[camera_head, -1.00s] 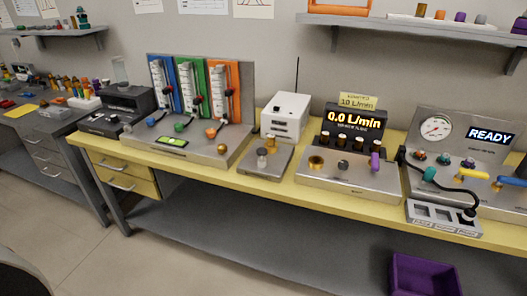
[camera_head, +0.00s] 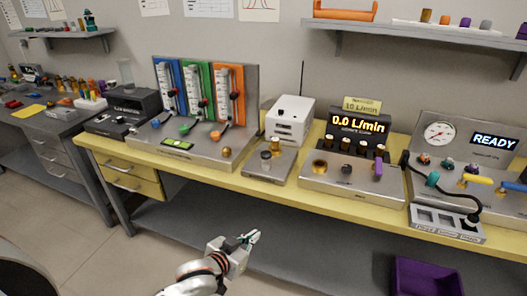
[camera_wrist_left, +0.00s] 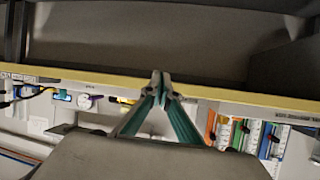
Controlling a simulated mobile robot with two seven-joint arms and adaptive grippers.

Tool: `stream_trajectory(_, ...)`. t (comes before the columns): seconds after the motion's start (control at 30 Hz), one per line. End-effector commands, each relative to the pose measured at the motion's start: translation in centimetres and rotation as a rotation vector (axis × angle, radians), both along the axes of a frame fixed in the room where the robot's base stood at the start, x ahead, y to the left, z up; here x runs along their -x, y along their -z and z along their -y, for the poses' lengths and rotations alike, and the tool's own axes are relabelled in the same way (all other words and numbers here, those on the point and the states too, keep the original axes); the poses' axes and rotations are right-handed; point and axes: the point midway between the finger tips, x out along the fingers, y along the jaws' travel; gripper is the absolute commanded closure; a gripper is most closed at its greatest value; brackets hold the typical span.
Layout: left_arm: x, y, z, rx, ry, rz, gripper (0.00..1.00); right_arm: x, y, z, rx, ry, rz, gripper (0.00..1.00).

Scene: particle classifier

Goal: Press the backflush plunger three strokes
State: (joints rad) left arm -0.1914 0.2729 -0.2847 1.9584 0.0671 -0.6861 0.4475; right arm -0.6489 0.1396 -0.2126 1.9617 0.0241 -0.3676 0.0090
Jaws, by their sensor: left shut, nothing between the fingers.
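A small metal plate (camera_head: 262,170) on the yellow bench carries a dark-topped round knob (camera_head: 266,156) and a brass fitting (camera_head: 275,145). It sits in front of a white box. I cannot tell from any label whether this knob is the backflush plunger. My left gripper (camera_head: 252,237) is shut and empty, in front of the bench and apart from everything on it. In the left wrist view its closed fingertips (camera_wrist_left: 160,76) overlap the yellow bench edge. My right gripper is not in view.
The yellow bench edge (camera_head: 215,178) runs between my left gripper and the devices. A flowmeter panel (camera_head: 250,100) stands left, and a console reading 0.0 L/min (camera_head: 358,125) right. A purple bin (camera_head: 428,278) is low at right. The lower grey shelf (camera_head: 310,235) has free room.

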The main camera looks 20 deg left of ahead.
Motion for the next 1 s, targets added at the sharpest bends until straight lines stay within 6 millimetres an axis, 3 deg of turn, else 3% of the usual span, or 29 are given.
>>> stream_trajectory(0.03,-2.2,-2.4,-0.5,0.003,-0.013,0.027,1.0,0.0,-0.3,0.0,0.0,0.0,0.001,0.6)
stream_trajectory(0.2,-7.7,-9.3,-2.2,0.031,-0.077,0.09,1.0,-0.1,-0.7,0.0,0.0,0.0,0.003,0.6)
stream_trajectory(0.4,-12.1,-16.6,-4.2,0.062,-0.148,0.157,1.0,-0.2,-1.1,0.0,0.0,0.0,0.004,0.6)
stream_trajectory(0.5,-13.3,-19.0,-4.8,0.074,-0.173,0.179,1.0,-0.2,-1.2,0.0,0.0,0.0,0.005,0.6)
stream_trajectory(0.7,-14.2,-21.0,-5.5,0.085,-0.196,0.197,1.0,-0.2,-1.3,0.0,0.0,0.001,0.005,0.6)
stream_trajectory(1.0,-14.2,-21.0,-5.5,0.086,-0.197,0.198,1.0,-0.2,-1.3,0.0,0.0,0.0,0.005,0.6)
